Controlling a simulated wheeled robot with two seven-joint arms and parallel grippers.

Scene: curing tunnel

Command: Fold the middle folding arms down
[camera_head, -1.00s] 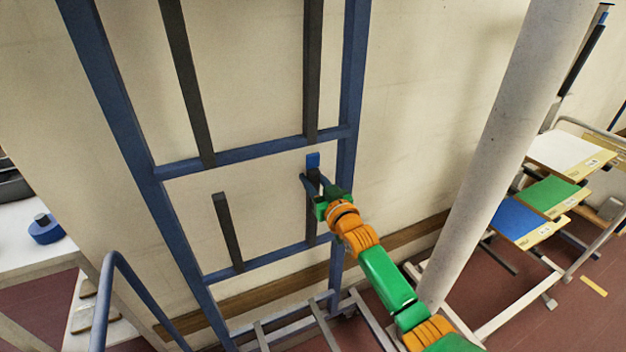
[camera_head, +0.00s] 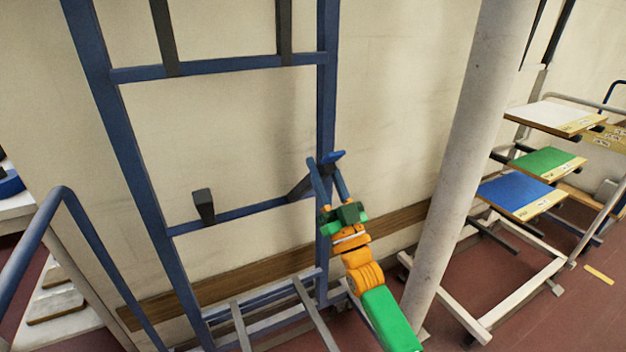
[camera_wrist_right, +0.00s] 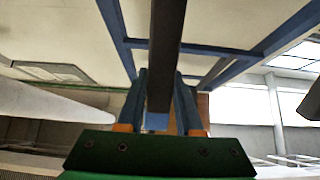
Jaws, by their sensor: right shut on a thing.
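The blue rack frame (camera_head: 119,135) stands against the wall in the head view. Its middle crossbar carries two dark folding arms. The right middle arm (camera_head: 303,186) slants out from the bar toward me, with a blue end. My right gripper (camera_head: 327,168) is shut on this arm near its outer end. In the right wrist view, the dark arm (camera_wrist_right: 164,55) runs between the two blue fingers of the gripper (camera_wrist_right: 161,95). The left middle arm (camera_head: 204,206) looks short and foreshortened, pointing outward, with no gripper on it. My left gripper is out of view.
Two upper dark arms (camera_head: 164,40) (camera_head: 284,32) stand upright on the higher crossbar. A thick pale post (camera_head: 455,170) rises close to the right of my right arm. A cart with coloured boards (camera_head: 515,197) stands farther right. A blue rail (camera_head: 40,225) is at left.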

